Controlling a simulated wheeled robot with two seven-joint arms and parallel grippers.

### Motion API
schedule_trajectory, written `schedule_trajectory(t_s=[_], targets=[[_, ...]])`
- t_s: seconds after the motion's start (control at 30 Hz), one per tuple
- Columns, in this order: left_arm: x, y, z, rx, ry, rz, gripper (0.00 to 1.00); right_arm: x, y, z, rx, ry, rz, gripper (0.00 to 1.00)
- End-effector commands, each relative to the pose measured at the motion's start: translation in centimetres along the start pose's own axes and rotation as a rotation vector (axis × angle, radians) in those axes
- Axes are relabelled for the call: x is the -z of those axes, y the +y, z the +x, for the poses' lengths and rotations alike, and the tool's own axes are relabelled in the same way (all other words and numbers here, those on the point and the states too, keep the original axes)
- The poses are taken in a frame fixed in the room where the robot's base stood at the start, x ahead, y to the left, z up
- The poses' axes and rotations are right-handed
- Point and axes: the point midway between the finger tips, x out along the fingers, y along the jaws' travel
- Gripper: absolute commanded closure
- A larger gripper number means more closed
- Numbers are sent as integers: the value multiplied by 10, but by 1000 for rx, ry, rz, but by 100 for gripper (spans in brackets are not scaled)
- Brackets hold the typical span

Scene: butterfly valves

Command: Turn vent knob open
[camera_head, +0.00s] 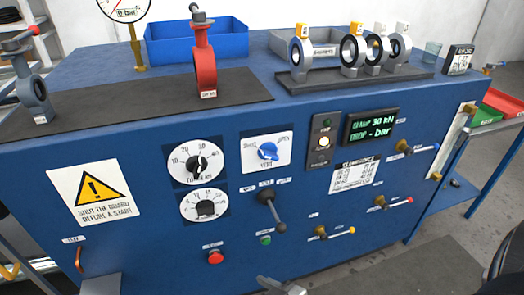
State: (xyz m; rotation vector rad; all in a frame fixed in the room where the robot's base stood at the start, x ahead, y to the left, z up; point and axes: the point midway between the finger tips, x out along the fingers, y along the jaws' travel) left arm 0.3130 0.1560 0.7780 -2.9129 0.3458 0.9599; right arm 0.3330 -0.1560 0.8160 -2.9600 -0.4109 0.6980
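The vent knob (267,151) is blue and sits on a white plate (282,161) in the middle of the blue bench's front. The plate reads SHUT at upper left, OPEN at upper right and VENT below. The knob's grip lies nearly level, tipped slightly down to the right; I cannot tell which end is its pointer. A grey tip at the bottom edge (280,287) looks like part of my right gripper, well below the knob and apart from it. Most of it is cut off, so its opening is hidden. My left gripper is out of view.
Two dials (195,162) are left of the knob. A lamp panel (323,143) and green display (370,127) are to its right. A black-knobbed lever (271,207) sticks out just below.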

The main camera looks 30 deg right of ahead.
Motion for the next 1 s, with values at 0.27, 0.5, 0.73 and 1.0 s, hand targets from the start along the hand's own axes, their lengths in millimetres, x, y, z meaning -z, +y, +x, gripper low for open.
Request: schedule_trajectory(t_s=[0.27, 0.5, 0.73, 1.0], targets=[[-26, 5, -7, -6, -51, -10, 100, 124, 68, -13, -107, 471, 230, 35], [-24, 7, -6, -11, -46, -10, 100, 157, 131, -29, -306, 588, 421, 35], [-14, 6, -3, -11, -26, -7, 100, 161, 151, -29, -371, 585, 482, 35], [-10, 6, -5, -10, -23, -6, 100, 181, 172, 6, -371, 587, 484, 35]])
